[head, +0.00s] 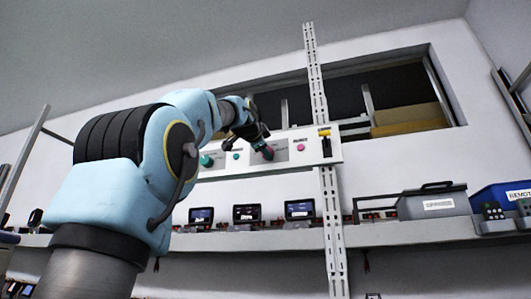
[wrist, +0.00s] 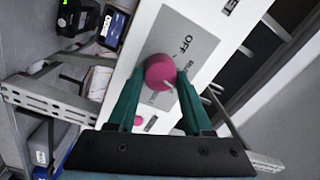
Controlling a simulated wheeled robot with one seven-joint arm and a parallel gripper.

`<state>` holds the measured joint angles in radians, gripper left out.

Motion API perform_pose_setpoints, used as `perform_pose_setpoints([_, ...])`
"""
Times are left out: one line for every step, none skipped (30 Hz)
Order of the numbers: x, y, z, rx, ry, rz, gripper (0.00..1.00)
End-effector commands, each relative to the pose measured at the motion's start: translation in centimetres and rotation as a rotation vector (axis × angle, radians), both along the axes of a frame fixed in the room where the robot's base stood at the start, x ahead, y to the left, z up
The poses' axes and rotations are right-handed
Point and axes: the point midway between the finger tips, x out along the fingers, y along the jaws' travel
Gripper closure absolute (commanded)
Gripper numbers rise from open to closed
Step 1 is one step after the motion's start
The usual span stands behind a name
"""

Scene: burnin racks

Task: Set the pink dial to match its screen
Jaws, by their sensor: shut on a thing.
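The pink dial (wrist: 160,70) sits on a grey plate (wrist: 196,42) of the white panel in the wrist view. A pale pointer mark shows on its lower right edge. "OFF" is printed on the plate beside it; other lettering is partly hidden. My gripper (wrist: 159,82) has its two green fingers on either side of the dial, shut on it. In the head view my gripper (head: 260,143) is at the panel, partly covering the dial (head: 268,153). Small screens (head: 247,213) stand on the shelf below; their readings are too small to tell.
The white panel (head: 328,152) also carries a green dial (head: 207,161), a pink button (head: 300,147) and a yellow-topped switch (head: 324,132). A slotted upright (head: 316,80) crosses it.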

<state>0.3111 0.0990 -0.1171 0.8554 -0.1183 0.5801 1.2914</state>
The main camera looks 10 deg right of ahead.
Motion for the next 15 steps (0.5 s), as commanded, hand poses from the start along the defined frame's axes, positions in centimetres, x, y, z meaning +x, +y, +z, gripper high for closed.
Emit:
perform_pose_setpoints([-0.02, -0.02, -0.08, 0.024, -0.015, 0.000, 1.00])
perform_pose_setpoints([-0.02, -0.01, -0.08, 0.040, -0.024, -0.001, 1.00])
perform_pose_setpoints([-0.01, -0.01, -0.08, 0.059, -0.033, -0.001, 1.00])
perform_pose_setpoints([-0.02, 0.00, -0.08, 0.072, -0.040, 0.000, 1.00])
perform_pose_setpoints([-0.02, 0.00, -0.08, 0.085, -0.048, -0.001, 1.00])
perform_pose_setpoints([-0.02, 0.00, -0.07, 0.100, -0.056, 0.000, 1.00])
perform_pose_setpoints([-0.03, 0.01, -0.06, 0.110, -0.062, 0.000, 1.00])
perform_pose_setpoints([-0.02, 0.01, -0.06, 0.119, -0.066, 0.000, 1.00])
perform_pose_setpoints([-0.03, 0.00, -0.05, 0.130, -0.073, 0.000, 1.00])
perform_pose_setpoints([-0.03, 0.00, -0.05, 0.138, -0.076, 0.000, 1.00])
perform_pose_setpoints([-0.03, 0.00, -0.05, 0.144, -0.079, 0.000, 1.00])
perform_pose_setpoints([-0.02, 0.00, -0.05, 0.150, -0.083, -0.001, 1.00])
perform_pose_setpoints([-0.02, 0.00, -0.06, 0.155, -0.086, -0.001, 1.00])
perform_pose_setpoints([-0.02, 0.00, -0.06, 0.159, -0.087, -0.001, 1.00])
perform_pose_setpoints([-0.01, -0.01, -0.07, 0.164, -0.089, -0.001, 1.00])
